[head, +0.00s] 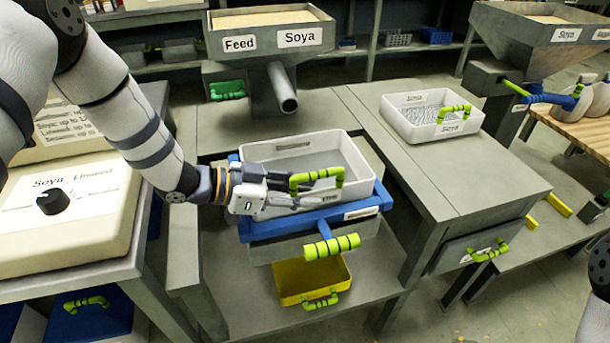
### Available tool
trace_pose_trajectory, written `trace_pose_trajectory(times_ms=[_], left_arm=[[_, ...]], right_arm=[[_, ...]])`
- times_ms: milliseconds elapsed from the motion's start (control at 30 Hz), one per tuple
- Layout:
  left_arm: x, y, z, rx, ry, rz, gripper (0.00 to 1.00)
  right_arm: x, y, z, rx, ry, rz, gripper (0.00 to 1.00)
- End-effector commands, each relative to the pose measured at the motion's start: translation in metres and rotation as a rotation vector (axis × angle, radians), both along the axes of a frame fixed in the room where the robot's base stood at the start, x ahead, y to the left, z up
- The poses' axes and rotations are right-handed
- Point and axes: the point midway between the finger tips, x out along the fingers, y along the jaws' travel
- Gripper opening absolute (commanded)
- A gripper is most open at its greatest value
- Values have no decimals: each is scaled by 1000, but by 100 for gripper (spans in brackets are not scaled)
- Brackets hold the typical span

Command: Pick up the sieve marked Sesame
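A white sieve (358,158) with a grey mesh floor and a bright green handle (317,178) sits on a blue-edged frame (262,230) in the middle. The label on its front is partly hidden by my gripper and too small to read. My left gripper (298,194) is at the sieve's front wall, beside the left end of the green handle. Its fingers look apart, with nothing clearly held between them. A second white sieve (393,113) with a green handle stands on the table to the right; its front label reads Soya. I cannot make out a Sesame marking. My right gripper is out of view.
A grey hopper marked Feed and Soya (262,38) with a spout stands behind the middle sieve. A yellow bin (290,272) sits below it. A control box with a black knob (52,201) is at left. The right table (440,172) has free room.

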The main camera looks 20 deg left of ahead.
Motion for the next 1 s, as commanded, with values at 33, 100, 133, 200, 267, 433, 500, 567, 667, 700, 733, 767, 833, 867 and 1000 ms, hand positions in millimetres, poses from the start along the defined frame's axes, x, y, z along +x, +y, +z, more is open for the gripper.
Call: trace_pose_trajectory(times_ms=[33, 100, 133, 200, 267, 433, 500, 567, 667, 700, 733, 767, 833, 867, 1000], left_arm=[[4, -6, -5, 1, 0, -2, 28], [7, -12, -7, 1, 1, -1, 28], [8, -13, -7, 1, 1, -1, 28], [9, -14, -6, 1, -1, 0, 28], [9, -13, -6, 0, -2, -1, 28], [9, -13, -6, 0, -2, -1, 5], [9, -13, -6, 0, -2, -1, 0], [9, -13, -6, 0, -2, -1, 0], [9, -13, -5, 0, -3, -1, 0], [9, -13, -5, 0, -3, -1, 0], [9, -13, -5, 0, -3, -1, 0], [9, -13, -5, 0, -3, -1, 0], [9, -13, -5, 0, -4, 0, 0], [9, -13, -4, 0, -4, 0, 0], [10, -13, 13, 0, -10, -1, 0]], right_arm=[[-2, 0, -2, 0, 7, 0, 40], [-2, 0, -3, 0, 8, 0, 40], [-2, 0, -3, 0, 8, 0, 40], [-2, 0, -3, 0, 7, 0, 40], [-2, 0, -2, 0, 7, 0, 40], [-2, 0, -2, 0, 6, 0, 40], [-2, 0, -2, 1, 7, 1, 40], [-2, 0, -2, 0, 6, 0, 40], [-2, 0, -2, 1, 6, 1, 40], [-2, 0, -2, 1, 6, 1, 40], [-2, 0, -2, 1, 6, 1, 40], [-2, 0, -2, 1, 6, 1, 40], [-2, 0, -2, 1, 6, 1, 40], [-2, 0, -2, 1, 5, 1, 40], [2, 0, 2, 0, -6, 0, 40]])
